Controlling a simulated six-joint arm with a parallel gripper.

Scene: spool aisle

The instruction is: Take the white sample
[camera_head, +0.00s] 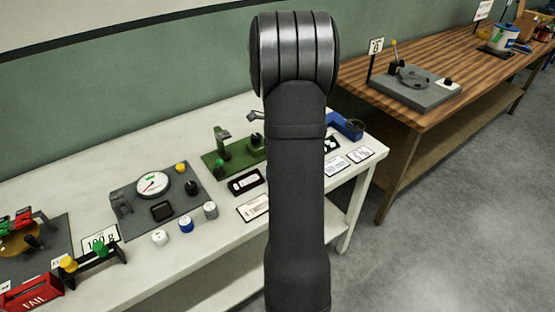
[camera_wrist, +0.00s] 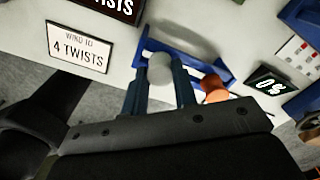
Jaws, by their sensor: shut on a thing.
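In the wrist view, my gripper (camera_wrist: 160,82) is shut on a pale, round-ended piece (camera_wrist: 159,66), which looks like the white sample. The piece sits between the two blue-grey fingers, in front of a blue holder (camera_wrist: 224,73). I cannot tell whether it still touches the holder. An orange piece (camera_wrist: 214,88) is just right of the fingers. In the head view my arm hides the gripper and the held piece.
A "4 twists" card (camera_wrist: 79,47) and a 0% display (camera_wrist: 270,86) flank the holder. In the head view, the white table (camera_head: 120,145) carries a gauge panel (camera_head: 153,207), a green fixture (camera_head: 220,155) and a red box (camera_head: 33,294). A wooden bench (camera_head: 440,62) stands at right.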

